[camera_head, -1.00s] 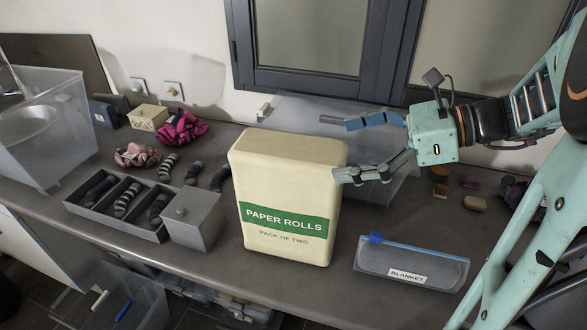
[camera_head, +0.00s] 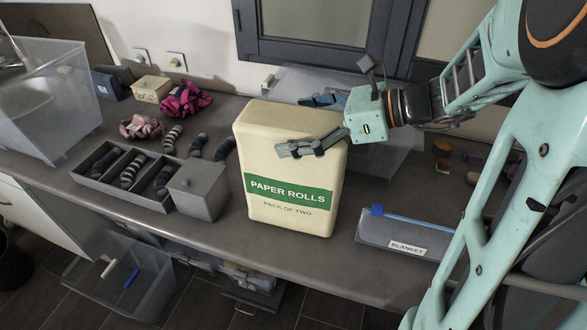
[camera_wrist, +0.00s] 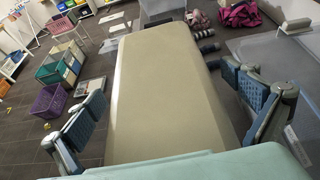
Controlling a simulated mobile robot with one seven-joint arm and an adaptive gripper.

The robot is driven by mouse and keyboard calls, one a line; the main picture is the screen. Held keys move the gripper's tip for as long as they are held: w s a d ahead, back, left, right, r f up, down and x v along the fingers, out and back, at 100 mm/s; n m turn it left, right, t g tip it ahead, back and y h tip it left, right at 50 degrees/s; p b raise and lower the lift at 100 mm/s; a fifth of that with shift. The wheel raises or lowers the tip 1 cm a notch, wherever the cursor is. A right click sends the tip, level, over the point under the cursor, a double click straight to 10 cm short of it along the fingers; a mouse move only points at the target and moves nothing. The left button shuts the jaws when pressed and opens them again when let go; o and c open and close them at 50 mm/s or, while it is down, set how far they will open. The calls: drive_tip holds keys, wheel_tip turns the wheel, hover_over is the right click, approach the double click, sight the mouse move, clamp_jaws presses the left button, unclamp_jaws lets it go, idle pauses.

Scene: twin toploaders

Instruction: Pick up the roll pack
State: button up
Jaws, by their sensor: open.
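The roll pack (camera_head: 290,218) is a tall cream pack with a green "PAPER ROLLS" band, standing upright on the grey counter. My gripper (camera_head: 308,124) is open at its upper right part, with one finger in front of the pack's front face and the other behind it. In the wrist view the roll pack (camera_wrist: 165,95) lies between the two spread fingers of my gripper (camera_wrist: 170,110), with a visible gap on each side. The far finger is partly hidden by the pack in the head view.
Left of the pack are a grey divided tray (camera_head: 100,185) with rolled socks and a grey lidded box (camera_head: 198,190). A "BLANKET" pouch (camera_head: 385,232) lies to the right. A clear bin (camera_head: 400,150) stands behind my gripper. Scrunchies (camera_head: 185,99) lie at the back left.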

drive_tip(key=shift+c, duration=0.4)
drive_tip(key=shift+s+f, duration=0.1)
drive_tip(key=c, duration=2.1)
